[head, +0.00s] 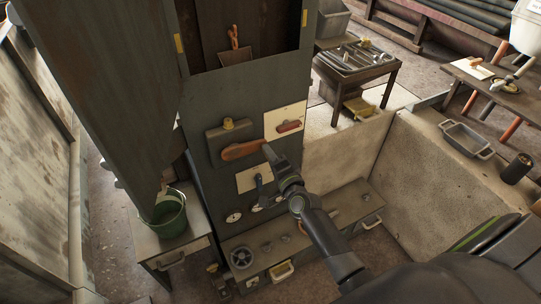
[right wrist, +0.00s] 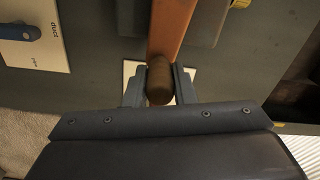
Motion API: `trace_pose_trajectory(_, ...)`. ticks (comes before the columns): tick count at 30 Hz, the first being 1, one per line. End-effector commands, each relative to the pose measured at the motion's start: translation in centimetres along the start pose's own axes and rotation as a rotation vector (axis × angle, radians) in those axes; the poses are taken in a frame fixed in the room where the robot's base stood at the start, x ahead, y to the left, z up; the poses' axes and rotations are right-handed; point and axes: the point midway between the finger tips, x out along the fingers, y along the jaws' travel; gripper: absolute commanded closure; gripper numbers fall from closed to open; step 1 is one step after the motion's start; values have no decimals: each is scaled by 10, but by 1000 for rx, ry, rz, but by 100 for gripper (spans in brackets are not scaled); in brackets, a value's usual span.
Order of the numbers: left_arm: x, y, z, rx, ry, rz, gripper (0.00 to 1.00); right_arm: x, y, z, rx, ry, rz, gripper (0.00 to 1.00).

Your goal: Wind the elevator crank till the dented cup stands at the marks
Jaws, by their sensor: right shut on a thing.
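The orange crank (head: 243,149) sits on a dark plate on the front of the tall dark elevator casing (head: 215,95). My right gripper (head: 270,152) is at the right end of the crank. In the right wrist view, its two fingers stand on either side of the brown crank knob (right wrist: 159,82), shut on it, with the orange crank arm (right wrist: 172,28) beyond. My left gripper is not in view.
A low bench (head: 340,212) runs along the casing's foot. A green bucket (head: 168,215) stands at left. A tool table (head: 355,62) stands behind at right.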

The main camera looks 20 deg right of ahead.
Motion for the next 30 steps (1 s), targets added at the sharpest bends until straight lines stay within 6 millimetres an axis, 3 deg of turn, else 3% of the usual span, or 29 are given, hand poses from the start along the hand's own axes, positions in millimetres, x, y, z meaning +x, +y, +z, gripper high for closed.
trace_pose_trajectory(6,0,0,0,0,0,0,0,0,1,0,0,-1,3,100)
trace_pose_trajectory(7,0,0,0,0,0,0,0,0,1,0,0,-1,3,75)
trace_pose_trajectory(12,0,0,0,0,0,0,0,0,1,0,0,-1,2,55)
trace_pose_trajectory(23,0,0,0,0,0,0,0,-5,1,0,0,0,1,55)
trace_pose_trajectory(30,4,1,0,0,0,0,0,-42,3,1,1,1,3,55)
